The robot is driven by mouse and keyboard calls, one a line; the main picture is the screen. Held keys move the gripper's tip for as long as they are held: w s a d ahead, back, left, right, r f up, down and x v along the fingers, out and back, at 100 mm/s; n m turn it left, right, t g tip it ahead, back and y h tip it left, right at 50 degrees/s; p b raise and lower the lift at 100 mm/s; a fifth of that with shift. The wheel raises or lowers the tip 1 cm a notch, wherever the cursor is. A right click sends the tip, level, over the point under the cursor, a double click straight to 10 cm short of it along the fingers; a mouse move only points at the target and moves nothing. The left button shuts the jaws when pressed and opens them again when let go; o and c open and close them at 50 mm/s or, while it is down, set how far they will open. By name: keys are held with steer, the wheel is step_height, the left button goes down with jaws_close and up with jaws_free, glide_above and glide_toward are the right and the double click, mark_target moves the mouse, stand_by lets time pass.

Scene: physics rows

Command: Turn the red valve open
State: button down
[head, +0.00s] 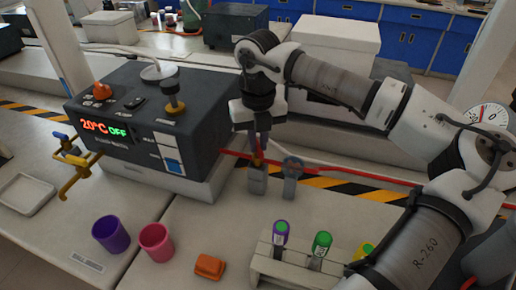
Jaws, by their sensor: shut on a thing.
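My gripper (259,152) points down at the valve by the right side of the dark heating box, its jaws shut on the red valve's handle. The red valve (257,172) shows mostly as its grey body standing on the bench; the fingers hide much of the handle, so its exact angle cannot be told. A red line runs from the box past the valve and on to the right.
A second valve with a blue-grey round handle (292,168) stands close to the right. The dark box (150,110) reads "20°C OFF". A test tube rack (290,265), an orange block (209,266), a pink cup (156,242) and a purple cup (110,234) stand in front. A gauge (487,116) is at far right.

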mark_target(258, 145)
steer(key=n+b, duration=0.2)
steer(key=n, duration=0.3)
steer(key=shift+f+n+b, duration=0.1)
steer(key=shift+n+b, duration=0.2)
steer(key=shift+b, duration=0.05)
steer(key=n+b, duration=0.1)
steer(key=n, duration=0.4)
steer(key=shift+n, duration=0.4)
steer(key=c, duration=1.5)
jaws_free()
steer(key=shift+o, duration=0.2)
steer(key=shift+r, duration=0.25)
step_height(258, 145, up, 14)
steer(key=shift+f+b, duration=0.2)
steer(key=shift+b, duration=0.2)
